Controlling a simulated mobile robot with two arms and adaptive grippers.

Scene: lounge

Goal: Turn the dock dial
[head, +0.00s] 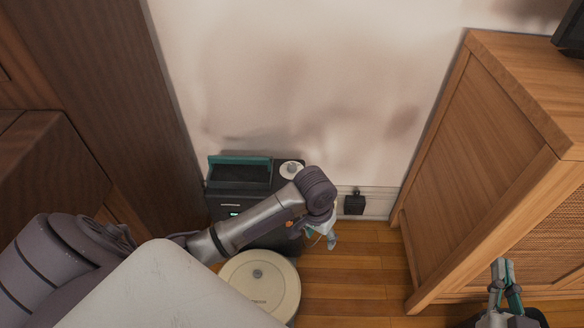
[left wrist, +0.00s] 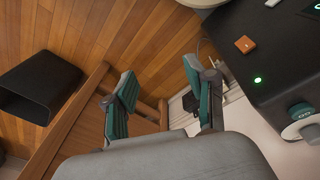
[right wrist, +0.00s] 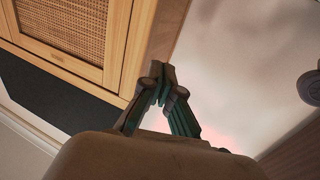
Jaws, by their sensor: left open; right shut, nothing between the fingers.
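The dark dock (head: 222,207) stands against the wall, with a teal-edged open bin on top. A white round dial (head: 291,169) sits at its top right. In the left wrist view, the dock (left wrist: 280,75) is at upper right, with a lit green light and an orange button, and a knob-like dial (left wrist: 301,112) shows at the right edge. My left gripper (head: 325,238) is open and empty beside the dock's right side, partly hidden by my arm. Its open fingers show in the left wrist view (left wrist: 160,92). My right gripper (head: 503,268) is shut and empty, by the cabinet.
A round cream robot vacuum (head: 262,282) lies on the floor before the dock. A wooden cabinet (head: 490,130) stands at right. A black wall plug (head: 354,204) is right of the dock. Wood floor between dock and cabinet (head: 365,265) is clear.

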